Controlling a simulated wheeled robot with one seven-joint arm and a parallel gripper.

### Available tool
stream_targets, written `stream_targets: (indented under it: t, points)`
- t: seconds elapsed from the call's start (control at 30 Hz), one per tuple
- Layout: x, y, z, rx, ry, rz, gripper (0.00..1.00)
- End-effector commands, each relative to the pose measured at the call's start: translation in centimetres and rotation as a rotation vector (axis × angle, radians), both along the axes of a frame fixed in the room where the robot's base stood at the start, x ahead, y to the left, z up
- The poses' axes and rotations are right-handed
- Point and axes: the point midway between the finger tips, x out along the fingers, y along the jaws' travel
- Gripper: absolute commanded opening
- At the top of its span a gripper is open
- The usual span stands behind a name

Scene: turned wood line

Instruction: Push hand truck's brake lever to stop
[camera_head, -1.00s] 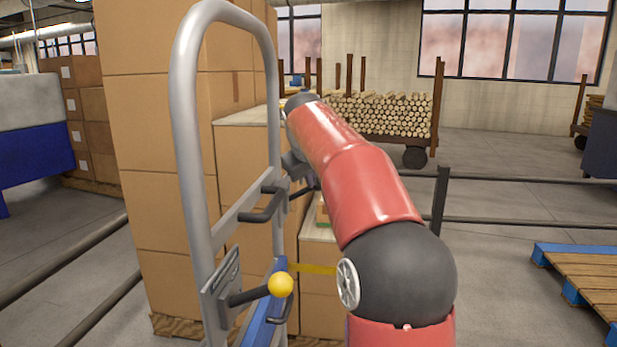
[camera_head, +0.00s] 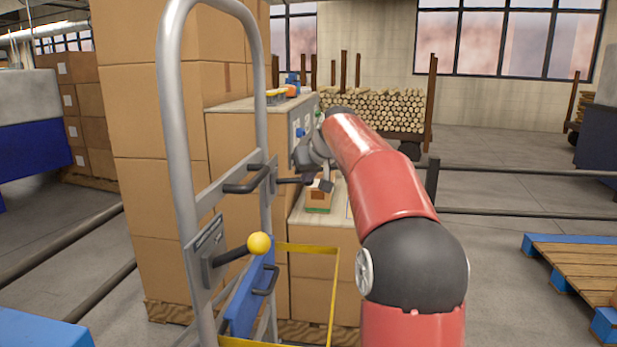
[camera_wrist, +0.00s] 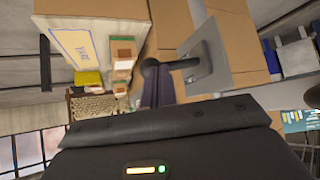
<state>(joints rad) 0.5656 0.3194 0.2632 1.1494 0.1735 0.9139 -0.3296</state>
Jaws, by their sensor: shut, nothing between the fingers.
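The hand truck (camera_head: 176,120) stands left of centre in the head view, a grey tubular frame. A lever with a yellow knob (camera_head: 259,243) sticks out from a plate on its left upright. A dark rod (camera_head: 290,181) sticks out to the right from its far upright. In the wrist view a dark rod with a rounded end (camera_wrist: 178,64) stands out from a grey plate (camera_wrist: 207,55). My gripper (camera_head: 322,185) is shut and empty beside that rod's end. Its dark fingers (camera_wrist: 157,78) overlap the rod's end in the wrist view; I cannot tell whether they touch.
Tall stacked cartons (camera_head: 150,180) stand behind the truck, with a lower carton stack (camera_head: 325,250) to the right. A dark rail (camera_head: 530,214) crosses on the right. A pallet (camera_head: 570,265) lies at the right. Grey floor is open between rail and pallet.

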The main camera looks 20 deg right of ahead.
Motion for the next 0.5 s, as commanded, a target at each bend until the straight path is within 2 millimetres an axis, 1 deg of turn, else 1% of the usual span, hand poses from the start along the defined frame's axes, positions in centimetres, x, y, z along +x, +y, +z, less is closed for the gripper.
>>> stream_targets:
  t: [0.03,0.2,0.23,0.47,0.5]
  points:
    - [0.0,-0.3,-1.5,0.039,-0.025,-0.005,0.00]
    - [-0.2,-0.6,-3.2,0.169,-0.114,-0.005,0.00]
    - [-0.2,-0.7,-3.4,0.191,-0.130,-0.005,0.00]
    - [-0.2,-0.4,-5.0,0.186,-0.127,0.002,0.00]
    - [-0.2,-0.4,-4.5,0.186,-0.127,0.002,0.00]
